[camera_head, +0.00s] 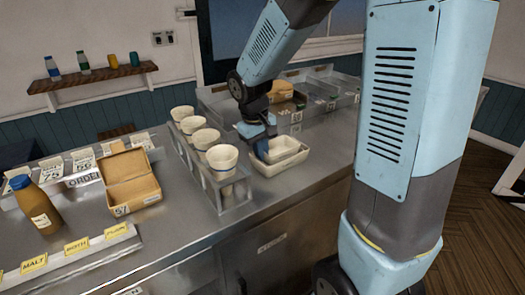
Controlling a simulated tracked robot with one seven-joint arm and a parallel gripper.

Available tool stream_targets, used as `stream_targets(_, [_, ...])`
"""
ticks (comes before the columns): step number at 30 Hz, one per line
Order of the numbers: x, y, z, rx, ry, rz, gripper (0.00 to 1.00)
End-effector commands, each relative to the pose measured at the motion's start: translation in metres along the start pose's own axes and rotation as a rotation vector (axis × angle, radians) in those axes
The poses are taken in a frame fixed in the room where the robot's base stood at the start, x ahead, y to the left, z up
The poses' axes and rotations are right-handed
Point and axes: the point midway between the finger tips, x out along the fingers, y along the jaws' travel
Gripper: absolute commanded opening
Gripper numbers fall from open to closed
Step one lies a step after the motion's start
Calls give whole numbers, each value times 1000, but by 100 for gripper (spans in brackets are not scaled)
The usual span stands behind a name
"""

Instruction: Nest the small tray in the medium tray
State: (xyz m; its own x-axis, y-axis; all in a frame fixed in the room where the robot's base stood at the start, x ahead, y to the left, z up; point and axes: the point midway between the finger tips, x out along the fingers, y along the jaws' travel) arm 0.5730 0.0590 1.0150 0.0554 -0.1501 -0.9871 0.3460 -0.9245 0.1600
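The small white tray (288,147) is inside or just over the larger white medium tray (284,168), on the steel counter right of the cup rack. The medium tray's rim shows around its front and right side. My gripper (262,151) points down at the left end of the small tray, with a blue finger at its wall, and appears shut on that wall. The far finger is hidden. I cannot tell whether the small tray's bottom touches the medium tray.
A metal rack (234,191) with several paper cups stands close left of the trays. An open cardboard box (130,183) and a brown bottle (36,206) are farther left. Metal bins (337,103) line the back. Counter in front of the trays is narrow but clear.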

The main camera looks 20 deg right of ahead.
Motion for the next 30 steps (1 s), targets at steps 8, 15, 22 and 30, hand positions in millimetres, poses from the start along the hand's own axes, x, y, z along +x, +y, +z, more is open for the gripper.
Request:
stream_targets(8, [0,0,0,0,0,0,35])
stream_targets(15, [0,0,0,1,0,0,37])
stream_targets(22, [-16,1,0,0,2,1,37])
stream_targets(30, [-67,1,-1,0,4,1,37])
